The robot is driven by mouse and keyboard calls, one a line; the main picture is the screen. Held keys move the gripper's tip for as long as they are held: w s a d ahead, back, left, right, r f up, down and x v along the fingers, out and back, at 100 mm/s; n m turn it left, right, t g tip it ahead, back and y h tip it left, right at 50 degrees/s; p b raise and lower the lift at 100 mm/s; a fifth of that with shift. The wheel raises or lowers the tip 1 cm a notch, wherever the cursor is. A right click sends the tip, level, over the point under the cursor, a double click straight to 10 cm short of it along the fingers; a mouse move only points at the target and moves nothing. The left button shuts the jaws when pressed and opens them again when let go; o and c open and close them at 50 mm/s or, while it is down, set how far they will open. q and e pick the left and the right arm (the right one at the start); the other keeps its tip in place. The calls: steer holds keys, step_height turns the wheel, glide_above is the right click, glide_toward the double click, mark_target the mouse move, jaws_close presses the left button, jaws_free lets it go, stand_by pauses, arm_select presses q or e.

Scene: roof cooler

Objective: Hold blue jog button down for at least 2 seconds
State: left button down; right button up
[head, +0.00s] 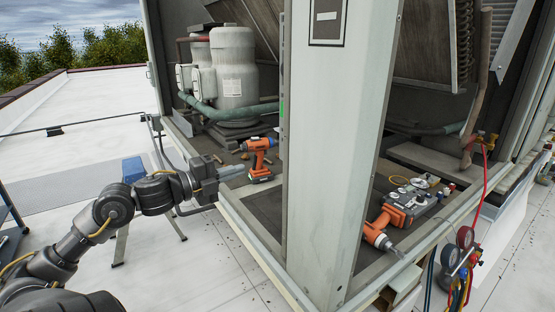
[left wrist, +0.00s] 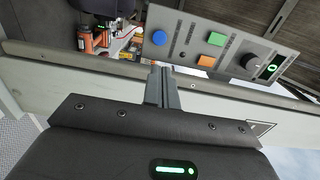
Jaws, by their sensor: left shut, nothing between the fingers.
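The blue jog button (left wrist: 159,38) is a round blue cap at the left end of a grey control panel (left wrist: 185,45) in the left wrist view. My left gripper (left wrist: 162,70) is shut and empty. Its fingertips show just below the blue button in that view, with a visible gap between them. In the head view the left gripper (head: 242,169) reaches in from the left, just short of the grey column (head: 330,150). The panel's face and the blue button cannot be made out in the head view. My right gripper is not in view.
The panel also has a green button (left wrist: 216,39), an orange button (left wrist: 207,60), a black knob (left wrist: 249,62) and a lit green display (left wrist: 271,71). Another drill (head: 398,208) lies right of the column.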

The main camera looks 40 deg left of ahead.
arm_select(q)
steer(key=p+x, duration=0.4)
steer(key=x, duration=0.9)
steer(key=shift+w+f+p, duration=0.15)
steer(key=shift+w+p, duration=0.1)
steer(key=shift+p, duration=0.15)
